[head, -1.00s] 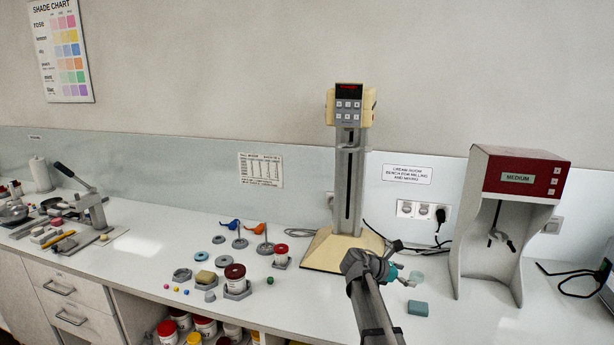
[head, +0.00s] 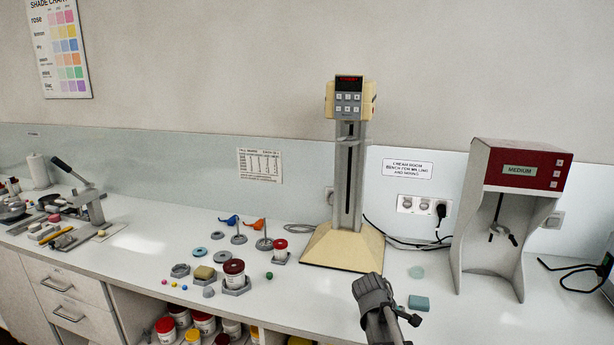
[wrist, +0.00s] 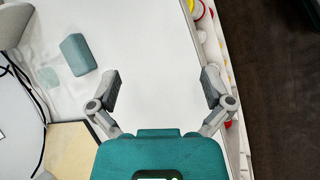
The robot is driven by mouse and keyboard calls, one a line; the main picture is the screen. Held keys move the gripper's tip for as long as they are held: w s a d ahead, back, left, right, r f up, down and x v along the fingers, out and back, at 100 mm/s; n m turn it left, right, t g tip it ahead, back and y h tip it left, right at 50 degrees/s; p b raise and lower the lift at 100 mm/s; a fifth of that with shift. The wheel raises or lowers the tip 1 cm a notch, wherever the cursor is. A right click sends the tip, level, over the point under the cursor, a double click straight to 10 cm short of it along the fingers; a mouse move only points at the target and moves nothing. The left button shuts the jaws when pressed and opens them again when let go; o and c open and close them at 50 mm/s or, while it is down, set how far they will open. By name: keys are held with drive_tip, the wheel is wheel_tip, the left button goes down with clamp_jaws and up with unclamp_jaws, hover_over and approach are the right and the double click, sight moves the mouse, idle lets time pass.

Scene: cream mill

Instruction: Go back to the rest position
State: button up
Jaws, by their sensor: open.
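My gripper (wrist: 161,78) is open and empty in the wrist view, its two fingers spread wide over bare white bench top. In the head view my arm reaches up from the bottom edge, right of centre, near the front of the bench; my fingers are hard to make out there. A blue-green block (head: 419,302) lies on the bench to the right of my arm. It also shows in the wrist view (wrist: 78,54), left of and apart from my fingers. A pale green disc (head: 416,272) lies behind the block.
The cream-based stand (head: 345,246) with a keypad head is behind my arm. A red-topped machine (head: 522,167) stands at right. Left of the stand are jars, rings and small coloured balls. A black cable (head: 400,243) runs along the wall. Bench between block and machine is clear.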

drive_tip(key=s+a+f+m+y+b, duration=0.1)
drive_tip(key=s+a+f+m+y, duration=0.1)
drive_tip(key=s+a+m+y, duration=0.1)
drive_tip(key=s+a+f+m+g+y, duration=0.1)
drive_tip(key=s+a+f+m+y, duration=0.2)
drive_tip(key=s+a+m, duration=0.2)
drive_tip(key=s+m, duration=0.1)
drive_tip(key=s, duration=0.2)
drive_tip(key=shift+s+a+m+y+b, duration=0.15)
drive_tip(key=shift+s+m+y+b, duration=0.05)
drive_tip(key=shift+m+y+b, duration=0.15)
idle(0.5)
